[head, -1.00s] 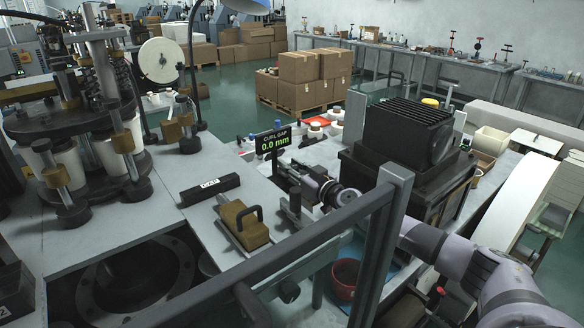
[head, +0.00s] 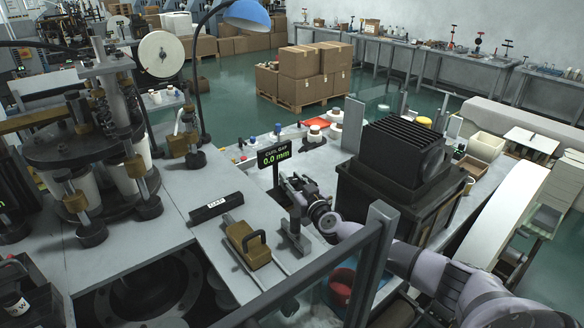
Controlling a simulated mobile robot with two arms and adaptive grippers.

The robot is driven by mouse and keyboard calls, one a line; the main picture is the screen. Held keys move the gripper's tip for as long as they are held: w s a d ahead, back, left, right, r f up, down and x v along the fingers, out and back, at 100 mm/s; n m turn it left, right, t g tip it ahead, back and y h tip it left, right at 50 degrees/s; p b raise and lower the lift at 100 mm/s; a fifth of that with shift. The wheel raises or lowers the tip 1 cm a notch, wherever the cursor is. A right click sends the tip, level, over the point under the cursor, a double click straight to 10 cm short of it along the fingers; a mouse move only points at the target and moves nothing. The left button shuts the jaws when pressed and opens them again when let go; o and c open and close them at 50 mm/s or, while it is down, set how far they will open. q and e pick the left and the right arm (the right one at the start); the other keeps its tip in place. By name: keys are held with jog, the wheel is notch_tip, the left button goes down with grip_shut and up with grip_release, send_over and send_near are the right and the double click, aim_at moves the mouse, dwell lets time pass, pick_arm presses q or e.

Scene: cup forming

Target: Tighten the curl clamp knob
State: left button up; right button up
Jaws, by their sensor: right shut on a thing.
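The curl gap display (head: 274,153) stands on a post at the middle of the bench and reads 0.0 mm. My right gripper (head: 294,192) is at the grey clamp fixture (head: 294,236) just below and right of this display. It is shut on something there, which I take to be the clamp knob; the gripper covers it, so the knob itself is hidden. My right arm comes in from the lower right, behind the grey frame post. My left gripper is not in view.
A brass block with a black handle (head: 248,246) lies left of the fixture, beside a black labelled bar (head: 216,208). A grey frame post (head: 370,262) rises in front. A black finned machine (head: 398,160) stands close on the right. A red bowl (head: 342,286) sits below.

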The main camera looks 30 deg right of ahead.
aim_at(292, 180)
jog(key=shift+a+r+m+h+p, duration=0.15)
jog(key=shift+r+m+h+p, duration=0.25)
jog(key=shift+m+h+p, duration=0.5)
jog(key=shift+f+g+h, duration=0.3)
jog(key=shift+f+h, duration=0.05)
jog(key=shift+h, duration=0.35)
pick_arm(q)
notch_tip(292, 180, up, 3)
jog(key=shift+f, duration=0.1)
pick_arm(e)
jog(key=shift+m+h, duration=0.3)
jog(key=shift+d, duration=0.2)
jog(key=o, duration=1.2)
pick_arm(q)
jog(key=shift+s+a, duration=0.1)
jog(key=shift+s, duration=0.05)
pick_arm(e)
notch_tip(292, 180, up, 10)
jog(key=shift+f, duration=0.1)
